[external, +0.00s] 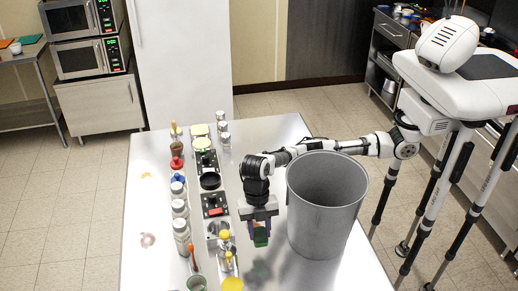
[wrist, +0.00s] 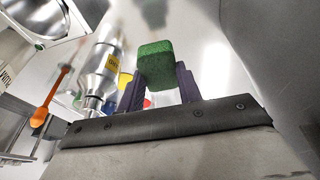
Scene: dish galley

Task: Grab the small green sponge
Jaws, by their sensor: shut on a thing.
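The small green sponge (wrist: 154,64) is a green block between the two dark purple fingers of my gripper (wrist: 158,84) in the wrist view. My gripper is shut on it. In the external view my gripper (external: 260,232) points down over the steel table, and the sponge (external: 261,238) shows as a small green patch at the fingertips. The sponge looks held above the table top, with a dark shadow on the steel below it. Its far side is hidden.
A large grey metal bin (external: 327,205) stands close to the right of my gripper. A row of bottles and shakers (external: 181,228) and several small containers line the table on the left. A yellow lid (external: 232,285) is near the front. The table's left strip (external: 150,205) is mostly clear.

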